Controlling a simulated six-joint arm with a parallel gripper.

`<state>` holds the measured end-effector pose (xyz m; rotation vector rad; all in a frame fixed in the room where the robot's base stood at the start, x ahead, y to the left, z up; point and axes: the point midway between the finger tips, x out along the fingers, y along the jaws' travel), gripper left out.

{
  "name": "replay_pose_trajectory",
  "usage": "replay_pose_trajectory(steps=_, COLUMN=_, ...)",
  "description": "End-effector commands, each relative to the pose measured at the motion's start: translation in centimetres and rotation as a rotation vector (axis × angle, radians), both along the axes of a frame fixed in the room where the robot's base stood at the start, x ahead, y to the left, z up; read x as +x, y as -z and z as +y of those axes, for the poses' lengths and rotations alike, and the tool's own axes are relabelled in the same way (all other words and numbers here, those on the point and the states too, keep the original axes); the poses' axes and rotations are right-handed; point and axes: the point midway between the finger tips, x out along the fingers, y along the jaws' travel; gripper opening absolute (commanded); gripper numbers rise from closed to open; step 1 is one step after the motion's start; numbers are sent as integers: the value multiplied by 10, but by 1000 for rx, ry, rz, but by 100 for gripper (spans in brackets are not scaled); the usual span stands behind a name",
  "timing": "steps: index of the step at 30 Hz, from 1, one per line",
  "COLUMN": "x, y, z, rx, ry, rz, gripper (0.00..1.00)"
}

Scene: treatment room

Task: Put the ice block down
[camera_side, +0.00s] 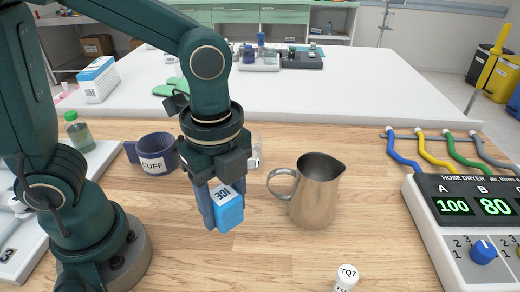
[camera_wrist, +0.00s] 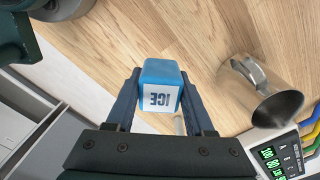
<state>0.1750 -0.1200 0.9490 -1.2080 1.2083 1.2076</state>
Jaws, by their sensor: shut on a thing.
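The ice block (camera_side: 229,211) is a blue block with a white label reading ICE. My gripper (camera_side: 222,205) is shut on it, with one dark blue finger on each side, and points down over the wooden table (camera_side: 390,240). In the wrist view the block (camera_wrist: 160,88) sits between the fingertips of my gripper (camera_wrist: 160,90), its label facing the camera. The block's lower end is near the tabletop in the side view; I cannot tell whether it touches the wood.
A metal jug (camera_side: 315,195) stands just right of the block. A dark blue mug (camera_side: 156,154) marked CUFF stands behind left. A clear object (camera_side: 256,150) is partly hidden behind my gripper. A TQ7 vial (camera_side: 346,278) is at the front; a hose dryer (camera_side: 465,215) is at right.

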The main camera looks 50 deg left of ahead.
Motion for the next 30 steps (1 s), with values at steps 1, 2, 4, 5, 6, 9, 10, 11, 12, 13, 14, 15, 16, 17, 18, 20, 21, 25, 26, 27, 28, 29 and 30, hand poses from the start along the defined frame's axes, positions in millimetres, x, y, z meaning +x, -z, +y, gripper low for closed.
replay_pose_trajectory(steps=1, x=-5, y=7, z=-10, rx=2, ry=11, rz=5, gripper=0)
replay_pose_trajectory(steps=2, x=-8, y=10, z=-14, rx=3, ry=11, rz=5, gripper=0)
replay_pose_trajectory(steps=4, x=-13, y=18, z=-27, rx=3, ry=11, rz=5, gripper=0)
replay_pose_trajectory(steps=5, x=-15, y=21, z=-32, rx=3, ry=10, rz=6, gripper=0)
replay_pose_trajectory(steps=6, x=-19, y=26, z=-39, rx=3, ry=10, rz=5, gripper=0)
replay_pose_trajectory(steps=9, x=-26, y=37, z=-56, rx=3, ry=8, rz=4, gripper=0)
replay_pose_trajectory(steps=10, x=-28, y=40, z=-60, rx=3, ry=8, rz=4, gripper=0)
replay_pose_trajectory(steps=11, x=-29, y=42, z=-64, rx=2, ry=6, rz=3, gripper=0)
replay_pose_trajectory(steps=12, x=-31, y=45, z=-69, rx=3, ry=5, rz=4, gripper=0)
replay_pose_trajectory(steps=13, x=-32, y=47, z=-72, rx=2, ry=4, rz=2, gripper=0)
replay_pose_trajectory(steps=14, x=-33, y=48, z=-74, rx=1, ry=3, rz=2, gripper=0)
replay_pose_trajectory(steps=15, x=-33, y=50, z=-76, rx=1, ry=1, rz=1, gripper=0)
replay_pose_trajectory(steps=16, x=-34, y=51, z=-77, rx=1, ry=1, rz=1, gripper=0)
replay_pose_trajectory(steps=17, x=-34, y=52, z=-78, rx=1, ry=0, rz=1, gripper=0)
replay_pose_trajectory(steps=18, x=-35, y=55, z=-78, rx=2, ry=-1, rz=2, gripper=0)
replay_pose_trajectory(steps=20, x=-35, y=63, z=-78, rx=4, ry=-2, rz=4, gripper=0)
replay_pose_trajectory(steps=21, x=-35, y=69, z=-77, rx=6, ry=-2, rz=5, gripper=0)
replay_pose_trajectory(steps=25, x=-35, y=86, z=-77, rx=4, ry=-2, rz=3, gripper=0)
replay_pose_trajectory(steps=26, x=-35, y=88, z=-77, rx=4, ry=-2, rz=3, gripper=0)
replay_pose_trajectory(steps=27, x=-34, y=90, z=-78, rx=2, ry=-2, rz=1, gripper=0)
replay_pose_trajectory(steps=28, x=-34, y=91, z=-78, rx=2, ry=-2, rz=0, gripper=0)
replay_pose_trajectory(steps=29, x=-34, y=91, z=-78, rx=1, ry=-2, rz=0, gripper=0)
replay_pose_trajectory(steps=30, x=-34, y=91, z=-78, rx=0, ry=-2, rz=-1, gripper=0)
